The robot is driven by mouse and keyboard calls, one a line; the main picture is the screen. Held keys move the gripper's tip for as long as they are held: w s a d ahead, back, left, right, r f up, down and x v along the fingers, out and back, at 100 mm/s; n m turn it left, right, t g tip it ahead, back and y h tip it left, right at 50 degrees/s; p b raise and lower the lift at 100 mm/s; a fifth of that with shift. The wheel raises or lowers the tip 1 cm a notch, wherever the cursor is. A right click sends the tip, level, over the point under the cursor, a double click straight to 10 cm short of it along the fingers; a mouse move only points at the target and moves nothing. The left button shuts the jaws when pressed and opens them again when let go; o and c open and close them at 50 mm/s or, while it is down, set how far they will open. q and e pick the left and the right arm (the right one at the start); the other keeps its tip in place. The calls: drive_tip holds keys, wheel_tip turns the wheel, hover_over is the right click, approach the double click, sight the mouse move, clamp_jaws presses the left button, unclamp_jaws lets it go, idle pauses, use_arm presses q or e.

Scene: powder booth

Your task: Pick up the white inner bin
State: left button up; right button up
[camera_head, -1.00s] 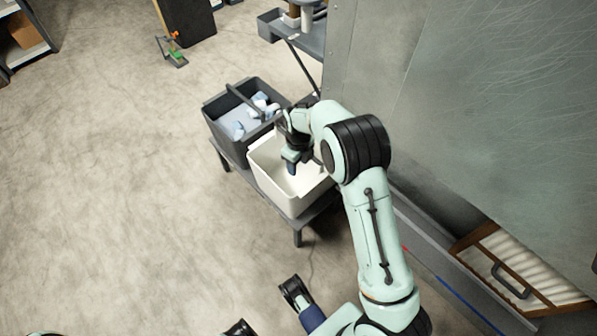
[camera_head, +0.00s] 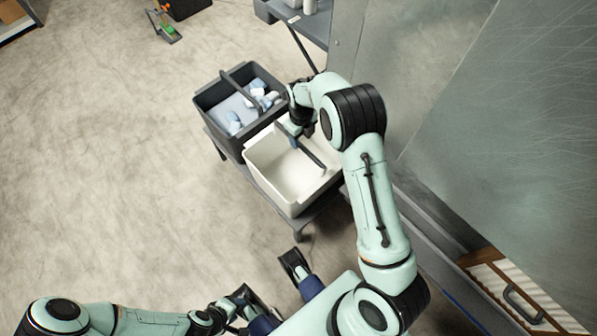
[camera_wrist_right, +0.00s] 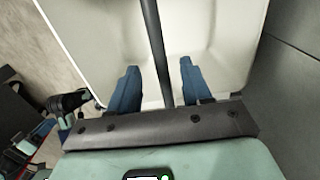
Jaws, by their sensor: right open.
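The white inner bin (camera_head: 290,201) is an open, empty-looking tub with a dark bar handle (camera_head: 311,155) across its top. It stands upright on a low grey stand, beside a grey bin. My right gripper (camera_head: 294,131) is over the white bin's far part, at the handle. In the right wrist view, the open blue fingers (camera_wrist_right: 160,85) of this gripper lie on either side of the handle (camera_wrist_right: 155,45), with gaps, above the bin's white floor (camera_wrist_right: 215,30).
The grey bin (camera_head: 210,103) holds pale blue and white pieces and has its own bar handle. A metal booth wall (camera_head: 430,100) stands close on the right. A grey shelf (camera_head: 310,27) is behind.

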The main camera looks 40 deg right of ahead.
drive_tip(key=f, duration=0.2)
drive_tip(key=f+b, duration=0.1)
drive_tip(key=f, duration=0.1)
drive_tip(key=w+f, duration=0.1)
drive_tip(key=f, duration=0.2)
drive_tip(key=shift+f+b, duration=0.1)
drive_tip(key=shift+b, duration=0.25)
use_arm(q)
drive_tip(key=w+f, duration=0.1)
drive_tip(key=w+a+f+t, duration=0.1)
drive_tip(key=w, duration=0.1)
drive_tip(key=shift+a+f, duration=0.1)
drive_tip(key=shift+f, duration=0.05)
use_arm(e)
clamp_jaws()
